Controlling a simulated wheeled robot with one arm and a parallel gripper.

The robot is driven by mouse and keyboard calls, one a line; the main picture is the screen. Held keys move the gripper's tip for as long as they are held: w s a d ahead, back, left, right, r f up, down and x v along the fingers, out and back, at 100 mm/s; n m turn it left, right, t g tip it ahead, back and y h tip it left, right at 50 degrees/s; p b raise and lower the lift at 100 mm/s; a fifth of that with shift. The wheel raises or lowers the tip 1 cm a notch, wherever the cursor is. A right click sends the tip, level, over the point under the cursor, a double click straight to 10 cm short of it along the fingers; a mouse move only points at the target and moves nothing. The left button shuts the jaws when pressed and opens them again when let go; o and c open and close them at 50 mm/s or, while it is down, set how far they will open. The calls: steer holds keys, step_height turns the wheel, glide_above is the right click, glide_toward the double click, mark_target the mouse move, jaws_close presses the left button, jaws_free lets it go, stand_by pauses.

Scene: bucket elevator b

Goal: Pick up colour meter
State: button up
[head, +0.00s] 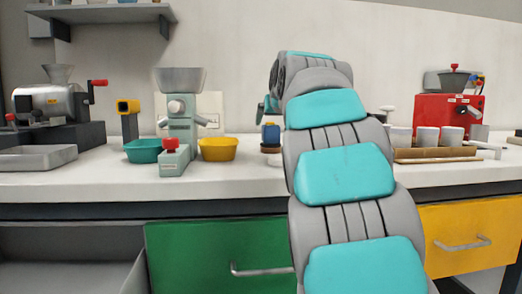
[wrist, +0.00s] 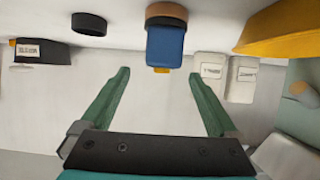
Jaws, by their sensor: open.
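A small blue device with an orange end, which appears to be the colour meter, shows in the head view (head: 271,133) on the white counter, just left of my arm. In the wrist view the blue device (wrist: 165,46) sits against a round brown-rimmed piece, at the top centre. My gripper (wrist: 159,74) is open and empty, with its two green fingers spread. The blue device lies just beyond the fingertips, lined up with the gap between them and not held.
A yellow bowl (head: 219,149) stands left of the blue device, near a teal bowl (head: 141,151) and a green grinder (head: 180,125). In the wrist view, two pale labelled packets (wrist: 211,66) lie right of it, and a black ring (wrist: 88,23) and dark labelled box (wrist: 42,52) left.

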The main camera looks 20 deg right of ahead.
mark_target(271, 125)
steer(key=shift+w+d+r, duration=0.1)
steer(key=shift+w+d, duration=0.1)
steer(key=shift+w, duration=0.45)
steer(key=shift+x, duration=3.65)
steer(key=shift+s+a, duration=0.1)
steer(key=shift+a, duration=0.1)
jaws_close()
